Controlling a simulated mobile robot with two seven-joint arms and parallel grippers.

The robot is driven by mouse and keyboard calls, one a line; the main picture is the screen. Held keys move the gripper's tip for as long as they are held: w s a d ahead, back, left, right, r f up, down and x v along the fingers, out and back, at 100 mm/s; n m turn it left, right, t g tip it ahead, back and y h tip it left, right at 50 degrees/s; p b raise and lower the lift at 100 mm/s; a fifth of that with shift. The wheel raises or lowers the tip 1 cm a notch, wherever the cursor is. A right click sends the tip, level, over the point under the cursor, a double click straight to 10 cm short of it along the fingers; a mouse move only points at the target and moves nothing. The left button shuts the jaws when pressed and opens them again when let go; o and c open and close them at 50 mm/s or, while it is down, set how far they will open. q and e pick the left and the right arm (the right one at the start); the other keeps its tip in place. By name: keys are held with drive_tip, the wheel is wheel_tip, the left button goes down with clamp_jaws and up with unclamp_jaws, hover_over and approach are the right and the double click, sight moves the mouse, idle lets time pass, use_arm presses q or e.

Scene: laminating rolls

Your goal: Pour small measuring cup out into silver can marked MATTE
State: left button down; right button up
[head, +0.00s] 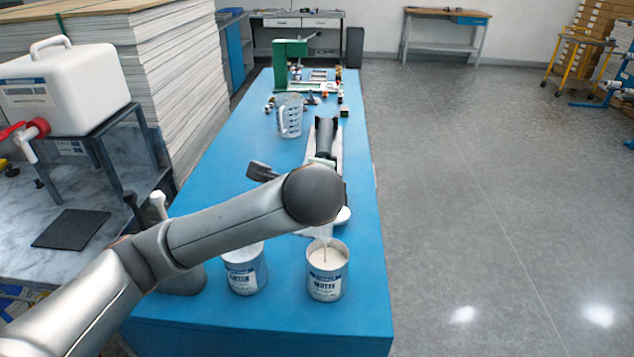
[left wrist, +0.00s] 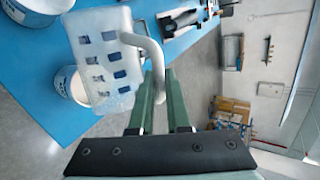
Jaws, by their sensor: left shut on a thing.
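The silver can marked MATTE (head: 325,288) stands upright near the table's front edge, with cream liquid inside. My left gripper (left wrist: 161,78) is shut on the handle of the small measuring cup (left wrist: 105,62), a translucent cup with blue marks. In the head view my arm hides the gripper and most of the cup; a pale part of the cup (head: 316,231) shows just above the MATTE can. A thin stream runs down into this can. In the left wrist view a can of pale liquid (left wrist: 72,86) shows partly behind the cup. My right gripper is not in view.
A second silver can (head: 243,272) stands left of the MATTE can. A larger measuring jug (head: 289,115) and a green press (head: 288,62) stand farther back on the blue table (head: 215,190). A white canister (head: 66,88) is at the left. The floor at right is clear.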

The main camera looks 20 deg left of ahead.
use_arm(q)
drive_tip(key=shift+w+d+r+m+y, duration=0.15)
drive_tip(key=shift+d+m+y, duration=0.15)
drive_tip(key=shift+d, duration=0.25)
drive_tip(key=shift+w+d+m+y, duration=0.1)
drive_tip(key=shift+d+m+y, duration=0.15)
drive_tip(key=shift+d, duration=0.25)
idle(2.6)
drive_tip(key=shift+s+a+r+n+h, duration=0.15)
drive_tip(key=shift+a+n+h, duration=0.15)
drive_tip(key=shift+a, duration=0.3)
drive_tip(key=shift+s+a+r+n+h, duration=0.15)
drive_tip(key=shift+a+n+h, duration=0.15)
drive_tip(key=shift+a, duration=0.3)
drive_tip(key=shift+s+a+r+n+h, duration=0.15)
drive_tip(key=shift+a+n+h, duration=0.15)
drive_tip(key=shift+a, duration=0.3)
drive_tip(key=shift+a, duration=0.1)
drive_tip(key=shift+s+a+f+n+t+h+b, duration=0.15)
drive_tip(key=shift+a+f+n+h+b, duration=0.15)
drive_tip(key=shift+a, duration=0.2)
drive_tip(key=shift+s+a+f+n+t+h+b, duration=0.1)
drive_tip(key=shift+a+f+n+h+b, duration=0.1)
drive_tip(key=shift+a+h, duration=0.3)
drive_tip(key=shift+s+a+f+n+t+h+b, duration=0.15)
drive_tip(key=shift+a+f+n+h+b, duration=0.1)
drive_tip(key=shift+a, duration=0.3)
drive_tip(key=shift+w, duration=0.1)
drive_tip(key=shift+r, duration=0.1)
drive_tip(key=shift+p, duration=0.55)
